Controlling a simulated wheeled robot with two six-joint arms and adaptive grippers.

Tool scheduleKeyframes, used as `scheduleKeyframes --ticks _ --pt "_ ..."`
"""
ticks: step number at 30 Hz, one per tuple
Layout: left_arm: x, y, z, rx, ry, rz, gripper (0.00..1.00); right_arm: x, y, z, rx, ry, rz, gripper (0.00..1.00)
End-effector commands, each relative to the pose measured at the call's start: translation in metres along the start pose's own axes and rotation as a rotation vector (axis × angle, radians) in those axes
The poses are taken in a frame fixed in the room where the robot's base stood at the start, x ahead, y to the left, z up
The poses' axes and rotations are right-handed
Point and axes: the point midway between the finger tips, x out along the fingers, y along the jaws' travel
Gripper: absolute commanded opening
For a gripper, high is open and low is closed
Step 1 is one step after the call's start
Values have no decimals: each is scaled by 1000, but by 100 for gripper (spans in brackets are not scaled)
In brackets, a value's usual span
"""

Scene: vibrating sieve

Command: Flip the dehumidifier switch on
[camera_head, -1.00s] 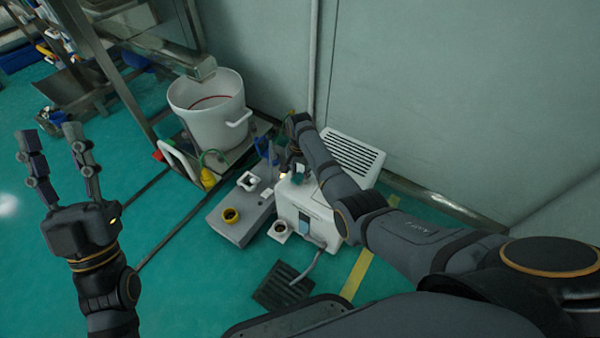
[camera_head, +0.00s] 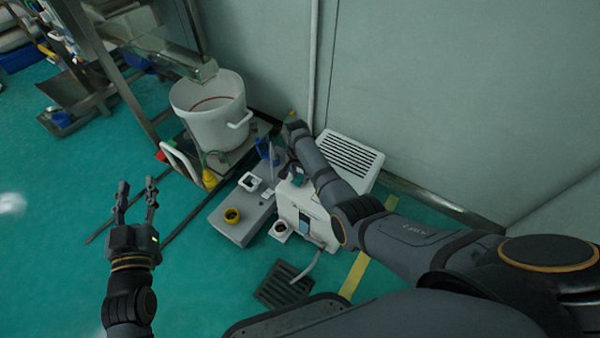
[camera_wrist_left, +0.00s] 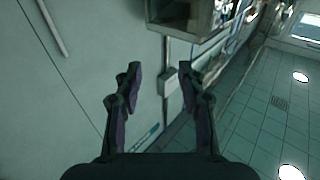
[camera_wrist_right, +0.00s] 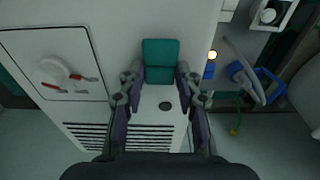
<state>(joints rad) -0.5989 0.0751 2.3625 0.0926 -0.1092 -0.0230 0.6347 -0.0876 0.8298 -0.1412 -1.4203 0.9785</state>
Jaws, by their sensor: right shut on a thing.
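The dehumidifier (camera_head: 312,208) is a white box with a slatted grille (camera_head: 348,157), standing on the floor below centre in the head view. In the right wrist view its white top (camera_wrist_right: 150,118) carries a teal-green switch block (camera_wrist_right: 161,60) and a small round dark spot. My right gripper (camera_wrist_right: 160,82) is shut on the teal block, one finger at each side of its lower part. In the head view the right gripper (camera_head: 292,165) is partly hidden by its arm. My left gripper (camera_head: 136,185) is open and empty, over the floor at the left.
A grey box (camera_head: 240,212) with a yellow-ringed port stands left of the dehumidifier. A white bucket (camera_head: 215,112) stands behind it. A panel with red-handled knobs (camera_wrist_right: 58,64) shows in the right wrist view. A wall closes the back.

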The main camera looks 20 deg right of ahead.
Motion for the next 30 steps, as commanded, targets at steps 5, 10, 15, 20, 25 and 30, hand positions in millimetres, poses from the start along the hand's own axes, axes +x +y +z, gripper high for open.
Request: scheduleKeyframes --ticks 5,10,15,20,25,30 --pt "-13 1 51 -17 -211 2 40 -1 1 0 1 24 2 2" --pt "-34 4 97 -33 -406 8 40 -1 1 1 0 49 2 2" --pt "-63 8 139 -50 -600 16 40 -1 1 2 0 75 2 2" --pt "-96 12 173 -67 -778 25 40 -1 2 3 0 102 4 2" --pt "-137 17 202 -83 -971 38 40 -2 2 4 -1 139 4 2" --pt "-178 22 218 -94 -1166 52 40 -4 2 7 -3 215 4 2"
